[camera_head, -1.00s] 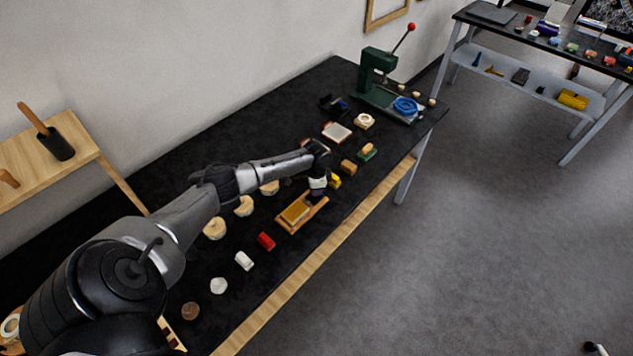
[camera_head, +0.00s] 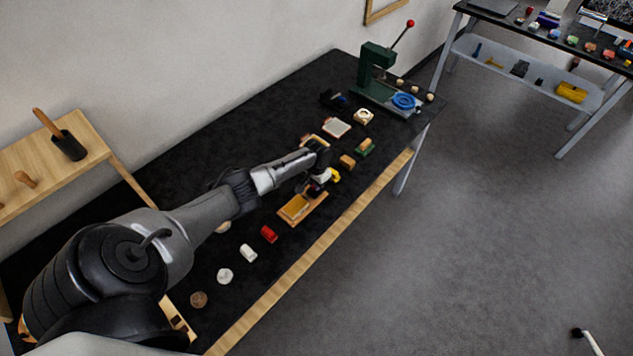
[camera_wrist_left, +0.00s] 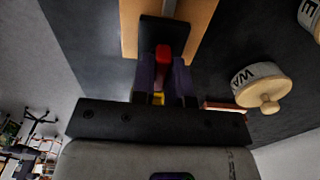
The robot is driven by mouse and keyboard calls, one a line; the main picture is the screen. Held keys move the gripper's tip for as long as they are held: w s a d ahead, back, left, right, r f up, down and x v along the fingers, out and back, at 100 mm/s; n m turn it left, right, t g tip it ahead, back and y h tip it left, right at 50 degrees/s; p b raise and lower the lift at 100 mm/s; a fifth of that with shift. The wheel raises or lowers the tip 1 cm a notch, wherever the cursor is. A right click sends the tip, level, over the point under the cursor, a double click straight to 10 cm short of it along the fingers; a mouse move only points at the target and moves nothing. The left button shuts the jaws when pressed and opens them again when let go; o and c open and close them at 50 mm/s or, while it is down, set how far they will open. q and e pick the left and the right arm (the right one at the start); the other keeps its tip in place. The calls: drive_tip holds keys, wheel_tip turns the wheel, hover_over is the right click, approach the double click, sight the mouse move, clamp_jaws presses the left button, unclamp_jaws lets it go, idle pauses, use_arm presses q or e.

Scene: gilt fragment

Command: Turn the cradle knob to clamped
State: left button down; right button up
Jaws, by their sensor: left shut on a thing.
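The cradle (camera_head: 287,216) is a wooden frame holding a flat golden piece (camera_head: 296,206), on the black bench near its front edge. My left gripper (camera_head: 314,189) is low at the cradle's far end, and the arm hides part of that area. In the left wrist view the purple fingers (camera_wrist_left: 163,82) are shut on a small red part (camera_wrist_left: 163,53), which appears to be the cradle knob. It stands against a black plate (camera_wrist_left: 178,32) on the wooden cradle (camera_wrist_left: 197,18). The knob's marked setting cannot be read. My right gripper is not in view.
A yellow item (camera_head: 334,175) is close beside the gripper. A green press (camera_head: 375,70) stands at the far end. A lidded jar (camera_wrist_left: 258,85) shows in the wrist view.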

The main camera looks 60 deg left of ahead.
use_arm(q)
drive_tip(key=shift+w+r, duration=0.1)
drive_tip(key=shift+r, duration=0.05)
idle(0.3)
drive_tip(key=c, duration=1.1)
unclamp_jaws()
drive_tip(key=shift+r+p, duration=1.05)
drive_tip(key=shift+r, duration=5.75)
